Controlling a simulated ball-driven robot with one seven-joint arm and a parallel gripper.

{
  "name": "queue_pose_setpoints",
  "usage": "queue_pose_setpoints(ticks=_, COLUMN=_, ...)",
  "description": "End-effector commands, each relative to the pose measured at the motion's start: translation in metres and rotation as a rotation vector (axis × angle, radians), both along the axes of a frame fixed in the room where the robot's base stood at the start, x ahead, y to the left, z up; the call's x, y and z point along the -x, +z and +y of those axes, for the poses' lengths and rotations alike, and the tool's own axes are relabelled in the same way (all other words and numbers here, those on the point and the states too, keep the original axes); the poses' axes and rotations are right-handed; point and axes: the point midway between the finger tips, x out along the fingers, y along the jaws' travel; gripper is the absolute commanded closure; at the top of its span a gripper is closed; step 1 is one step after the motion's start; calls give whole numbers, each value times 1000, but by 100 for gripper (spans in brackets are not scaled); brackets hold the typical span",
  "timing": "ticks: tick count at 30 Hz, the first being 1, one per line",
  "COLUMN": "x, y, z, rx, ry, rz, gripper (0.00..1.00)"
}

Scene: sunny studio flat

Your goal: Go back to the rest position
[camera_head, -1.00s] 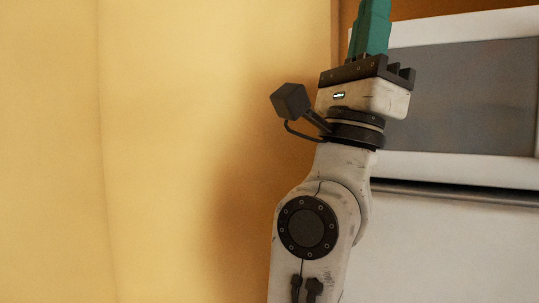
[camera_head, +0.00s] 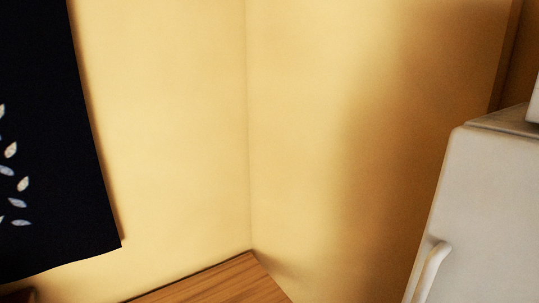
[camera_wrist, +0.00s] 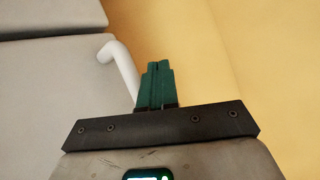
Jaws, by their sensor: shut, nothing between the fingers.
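My gripper (camera_wrist: 157,84) shows in the wrist view, its two green fingers pressed together with nothing between them. Behind its left side is a white fridge (camera_wrist: 45,85) with a pale curved handle (camera_wrist: 120,68). The handle appears just left of the fingers; I cannot tell whether they touch, though the gripper seems in front of it. In the head view my gripper and arm are out of sight. The fridge (camera_head: 485,210) stands at the right there, with its handle (camera_head: 430,270) low at the edge.
Yellow walls (camera_head: 170,130) meet in a corner in the head view. A dark cloth with pale leaf shapes (camera_head: 45,130) hangs at the left. A wooden surface (camera_head: 215,285) lies below the corner. Yellow wall (camera_wrist: 265,75) fills the wrist view's right side.

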Motion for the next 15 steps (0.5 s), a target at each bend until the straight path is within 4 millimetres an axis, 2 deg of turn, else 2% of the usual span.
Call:
queue_pose_setpoints(ticks=1, x=21, y=-28, z=-4, rx=40, ry=6, rz=93, gripper=100)
queue_pose_setpoints(ticks=3, x=49, y=-59, z=-10, rx=92, ry=19, rz=211, gripper=100)
queue_pose_setpoints(ticks=6, x=89, y=-95, z=-16, rx=153, ry=40, rz=364, gripper=100)
queue_pose_setpoints(ticks=11, x=153, y=-137, z=-24, rx=225, ry=80, rz=584, gripper=100)
queue_pose_setpoints(ticks=12, x=168, y=-150, z=-26, rx=236, ry=88, rz=634, gripper=100)
queue_pose_setpoints(ticks=15, x=194, y=-193, z=-30, rx=222, ry=79, rz=733, gripper=100)
